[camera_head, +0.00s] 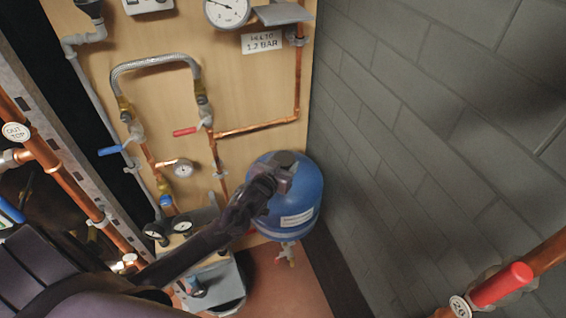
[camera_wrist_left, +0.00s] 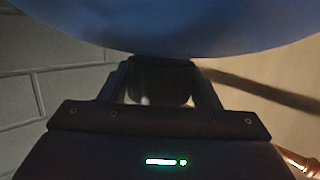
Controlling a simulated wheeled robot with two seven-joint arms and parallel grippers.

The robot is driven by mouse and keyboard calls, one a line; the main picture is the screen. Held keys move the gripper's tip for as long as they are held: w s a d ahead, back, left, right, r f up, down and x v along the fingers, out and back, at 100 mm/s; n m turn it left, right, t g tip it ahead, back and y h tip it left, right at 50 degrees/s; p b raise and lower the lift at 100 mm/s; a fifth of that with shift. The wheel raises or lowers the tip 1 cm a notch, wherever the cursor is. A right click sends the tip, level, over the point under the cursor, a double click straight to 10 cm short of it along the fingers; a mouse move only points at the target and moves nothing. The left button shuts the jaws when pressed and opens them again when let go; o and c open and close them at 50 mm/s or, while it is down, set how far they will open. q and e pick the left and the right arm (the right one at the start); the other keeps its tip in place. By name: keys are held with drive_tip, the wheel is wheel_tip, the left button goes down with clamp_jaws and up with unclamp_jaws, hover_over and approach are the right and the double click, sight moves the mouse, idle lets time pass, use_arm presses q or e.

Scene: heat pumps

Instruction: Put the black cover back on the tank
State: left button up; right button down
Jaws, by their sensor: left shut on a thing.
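The blue tank (camera_head: 303,190) is mounted upright near the wooden board's lower right corner, and its rounded blue surface fills the top of the left wrist view (camera_wrist_left: 160,25). My left gripper (camera_head: 280,174) reaches across from the left to the upper part of the tank. It is shut on the small black cover (camera_wrist_left: 160,82), which shows dark between the two fingers, close to the tank's surface. In the head view the cover is hard to tell apart from the dark fingers. Whether it touches the tank's fitting I cannot tell. My right gripper is not in view.
Left of the tank are copper pipes with a red lever (camera_head: 185,131), a blue lever (camera_head: 110,150) and a small gauge (camera_head: 183,169). A grey block wall (camera_head: 430,130) stands close on the right. A red-handled pipe (camera_head: 500,285) is at the lower right.

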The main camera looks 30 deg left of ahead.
use_arm(q)
drive_tip(key=shift+f, duration=0.15)
drive_tip(key=o, duration=1.3)
drive_tip(key=shift+p+v, duration=1.35)
drive_tip(key=shift+v, duration=0.2)
drive_tip(key=shift+p+v, duration=2)
drive_tip(key=shift+v, duration=0.75)
